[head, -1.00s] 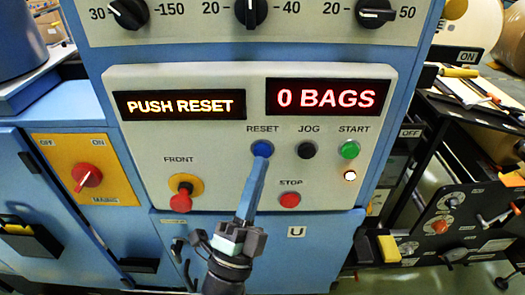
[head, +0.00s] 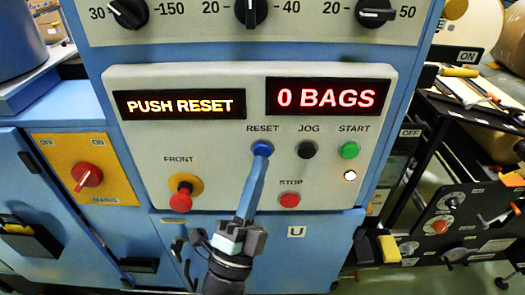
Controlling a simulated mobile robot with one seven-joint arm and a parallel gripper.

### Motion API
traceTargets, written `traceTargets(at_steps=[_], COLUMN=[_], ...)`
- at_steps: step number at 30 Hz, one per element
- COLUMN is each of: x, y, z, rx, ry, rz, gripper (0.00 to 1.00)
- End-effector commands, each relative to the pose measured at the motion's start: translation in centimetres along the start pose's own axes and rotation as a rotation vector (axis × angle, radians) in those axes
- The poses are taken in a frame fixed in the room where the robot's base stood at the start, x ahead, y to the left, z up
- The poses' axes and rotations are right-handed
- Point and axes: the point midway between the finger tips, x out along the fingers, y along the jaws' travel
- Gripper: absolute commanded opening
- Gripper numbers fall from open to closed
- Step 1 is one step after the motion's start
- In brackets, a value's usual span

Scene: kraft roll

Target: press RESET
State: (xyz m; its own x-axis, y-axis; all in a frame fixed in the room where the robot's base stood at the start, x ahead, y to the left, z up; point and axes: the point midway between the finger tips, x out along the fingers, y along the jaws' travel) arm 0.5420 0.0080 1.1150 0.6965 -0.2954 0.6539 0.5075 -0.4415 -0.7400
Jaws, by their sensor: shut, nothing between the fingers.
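The RESET button (head: 262,148) is a round blue button under its label on the pale control panel (head: 140,140). My gripper (head: 260,163) is shut and empty, its blue fingers pointing up the panel. The fingertips are at the lower edge of the RESET button in the head view; I cannot tell whether they touch it. The left display (head: 180,104) reads PUSH RESET in yellow. The right display (head: 327,97) reads 0 BAGS in red.
To the right are the black JOG button (head: 307,149) and green START button (head: 350,150). Below are the red STOP button (head: 290,200) and a lit white lamp (head: 350,176). A red FRONT knob (head: 181,201) and red MAINS switch (head: 87,175) are to the left.

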Motion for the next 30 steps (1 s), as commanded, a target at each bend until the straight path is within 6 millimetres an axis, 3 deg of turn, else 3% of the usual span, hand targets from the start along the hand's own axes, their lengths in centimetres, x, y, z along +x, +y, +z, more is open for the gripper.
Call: traceTargets(at_steps=[30], x=[0.84], y=[0.70], z=[0.62], rx=[0.000], ry=[0.001], rz=[0.000], gripper=[0.00])
